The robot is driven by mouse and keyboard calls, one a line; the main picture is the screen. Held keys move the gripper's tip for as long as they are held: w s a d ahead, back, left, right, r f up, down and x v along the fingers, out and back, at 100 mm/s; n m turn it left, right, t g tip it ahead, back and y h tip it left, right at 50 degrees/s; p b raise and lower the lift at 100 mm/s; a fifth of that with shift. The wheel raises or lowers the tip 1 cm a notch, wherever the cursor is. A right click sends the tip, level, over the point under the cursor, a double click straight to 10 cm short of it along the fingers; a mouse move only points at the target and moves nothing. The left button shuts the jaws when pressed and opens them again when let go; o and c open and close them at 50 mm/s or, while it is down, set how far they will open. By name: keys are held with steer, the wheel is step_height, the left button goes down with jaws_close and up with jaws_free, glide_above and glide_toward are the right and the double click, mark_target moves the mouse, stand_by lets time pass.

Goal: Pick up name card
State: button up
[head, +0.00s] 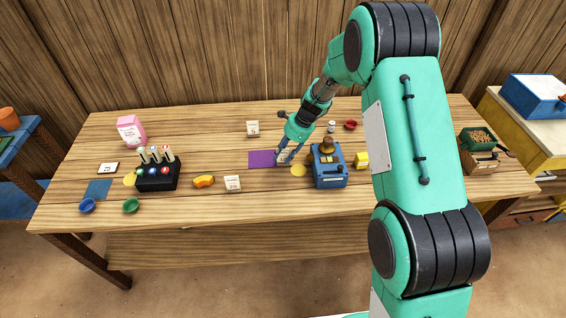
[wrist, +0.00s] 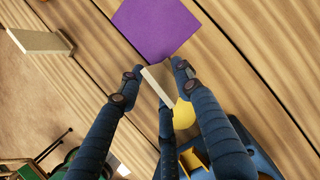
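A small pale name card (wrist: 157,84) stands among the fingers of my gripper (wrist: 157,72) in the wrist view, seen mostly along its thin cream edge. The same card (head: 283,156) shows partly in the head view, just right of the purple mat (head: 260,159), with my gripper (head: 286,159) low at the table around it. The fingers flank the card closely; whether they press on it cannot be told.
The blue box device (head: 330,178) with a brown top stands close right of my gripper. A yellow disc (head: 298,171) lies between them. An orange-yellow object (head: 203,181), a black rack (head: 157,178) and bowls (head: 131,205) are to the left.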

mark_target(283, 163)
steer(key=shift+c, duration=0.3)
jaws_close()
steer(key=shift+r, duration=0.1)
stand_by(0.4)
steer(key=shift+r+p, duration=0.4)
steer(key=shift+r, duration=0.4)
step_height(283, 163, up, 2)
steer(key=shift+r+p, duration=0.2)
steer(key=shift+p, duration=0.2)
steer(key=s+d+p, duration=0.2)
steer(key=s+d, duration=0.1)
steer(key=s, duration=1.2)
steer(key=shift+s+r, duration=0.4)
steer(key=shift+r, duration=0.05)
